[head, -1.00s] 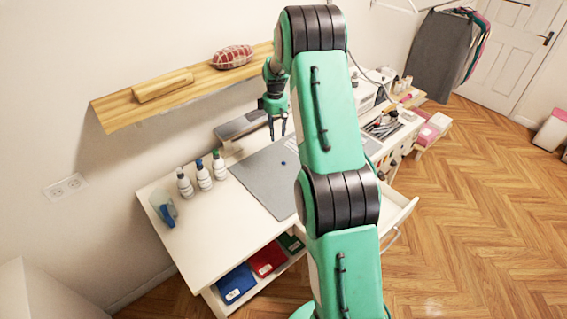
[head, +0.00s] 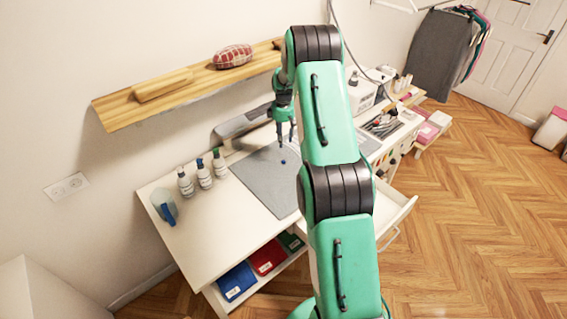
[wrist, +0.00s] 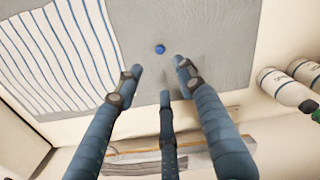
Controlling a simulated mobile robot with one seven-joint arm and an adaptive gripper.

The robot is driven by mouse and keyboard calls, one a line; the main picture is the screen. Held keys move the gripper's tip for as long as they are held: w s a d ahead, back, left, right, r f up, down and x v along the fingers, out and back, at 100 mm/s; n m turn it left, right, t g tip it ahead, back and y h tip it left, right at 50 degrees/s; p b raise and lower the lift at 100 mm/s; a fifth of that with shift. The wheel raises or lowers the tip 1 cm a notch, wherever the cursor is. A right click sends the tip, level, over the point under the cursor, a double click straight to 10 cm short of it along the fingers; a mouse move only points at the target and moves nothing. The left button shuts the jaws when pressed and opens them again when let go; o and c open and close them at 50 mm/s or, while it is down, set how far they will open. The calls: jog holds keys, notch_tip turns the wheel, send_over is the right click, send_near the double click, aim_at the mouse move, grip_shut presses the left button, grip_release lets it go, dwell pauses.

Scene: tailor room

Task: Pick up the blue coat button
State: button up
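The small round blue coat button (head: 283,162) lies on the grey mat (head: 258,184) on the white table. In the wrist view the button (wrist: 160,48) lies on bare mat, just beyond the fingertips and between the lines of the outer fingers. My gripper (head: 287,142) points down above the mat near the button, apart from it. In the wrist view its fingers (wrist: 163,84) are spread, with nothing between them.
Several white bottles (head: 203,174) stand left of the mat. Striped cloth (wrist: 62,52) lies on the mat's left in the wrist view. A wooden shelf (head: 190,88) hangs on the wall behind. A drawer (head: 398,208) stands open at the table's front.

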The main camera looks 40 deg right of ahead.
send_over(284, 161)
jog(key=shift+w+f, duration=0.15)
jog(key=shift+f, duration=1.8)
jog(key=shift+w+f, duration=0.1)
jog(key=shift+f, duration=1.85)
jog(key=shift+f, duration=0.1)
jog(key=shift+f+p, duration=0.4)
jog(key=shift+f, duration=2.15)
jog(key=c, duration=0.8)
